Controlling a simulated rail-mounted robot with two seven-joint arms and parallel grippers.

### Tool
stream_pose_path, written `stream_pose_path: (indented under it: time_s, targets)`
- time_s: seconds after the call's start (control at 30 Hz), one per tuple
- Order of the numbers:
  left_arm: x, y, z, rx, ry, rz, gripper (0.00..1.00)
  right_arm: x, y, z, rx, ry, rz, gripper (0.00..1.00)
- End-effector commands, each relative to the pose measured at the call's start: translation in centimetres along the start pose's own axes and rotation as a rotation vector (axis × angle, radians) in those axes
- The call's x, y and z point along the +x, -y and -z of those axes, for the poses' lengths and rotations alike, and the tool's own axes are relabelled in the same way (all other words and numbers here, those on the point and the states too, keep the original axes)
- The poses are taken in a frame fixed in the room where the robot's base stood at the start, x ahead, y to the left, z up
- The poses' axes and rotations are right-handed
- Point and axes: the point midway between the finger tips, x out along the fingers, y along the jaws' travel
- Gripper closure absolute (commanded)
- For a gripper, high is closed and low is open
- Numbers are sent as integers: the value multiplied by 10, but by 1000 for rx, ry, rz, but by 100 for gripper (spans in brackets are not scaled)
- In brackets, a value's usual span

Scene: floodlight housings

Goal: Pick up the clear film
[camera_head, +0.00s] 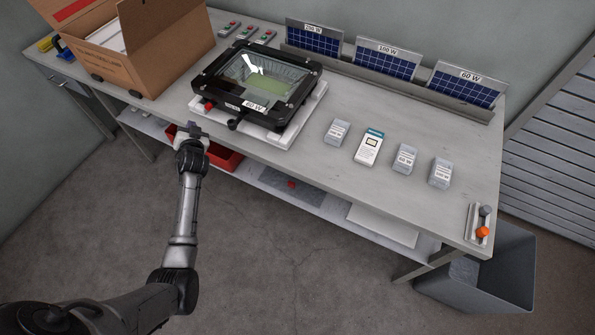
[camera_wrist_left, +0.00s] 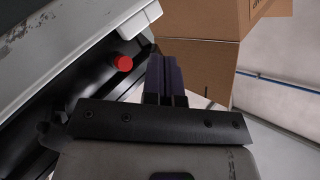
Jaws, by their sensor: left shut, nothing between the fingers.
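The black floodlight housing (camera_head: 212,85) lies on a white base (camera_head: 297,124) on the workbench, with its glass window (camera_head: 262,78) facing up. The window shows a bright glare patch; I cannot tell a clear film apart from the glass. My left gripper (camera_head: 194,126) is at the bench's front edge, just in front of the housing's near left corner. It is shut and empty; its dark fingers (camera_wrist_left: 166,78) fill the middle of the left wrist view. A red knob (camera_wrist_left: 122,63) of the housing shows beside them. My right gripper is not in view.
An open cardboard box (camera_head: 170,55) stands left of the housing. Several small labelled boxes (camera_head: 369,147) stand to the right, and solar panels (camera_head: 386,63) line the back. A red bin (camera_head: 223,158) is below; a grey bin (camera_head: 505,275) stands at right.

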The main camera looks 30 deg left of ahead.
Motion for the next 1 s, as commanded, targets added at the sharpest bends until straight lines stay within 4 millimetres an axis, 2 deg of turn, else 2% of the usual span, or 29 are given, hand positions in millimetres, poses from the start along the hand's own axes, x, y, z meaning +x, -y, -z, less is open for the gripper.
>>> stream_pose_path:
  time_s: [0.47, 0.93, 1.0]
  targets:
    - [0, 0, 0, 0, 0, 0, 100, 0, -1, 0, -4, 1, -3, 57]
    - [0, 0, 0, 0, 0, 0, 56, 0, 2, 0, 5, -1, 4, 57]
    - [0, 0, 0, 0, 0, 0, 55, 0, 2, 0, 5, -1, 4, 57]
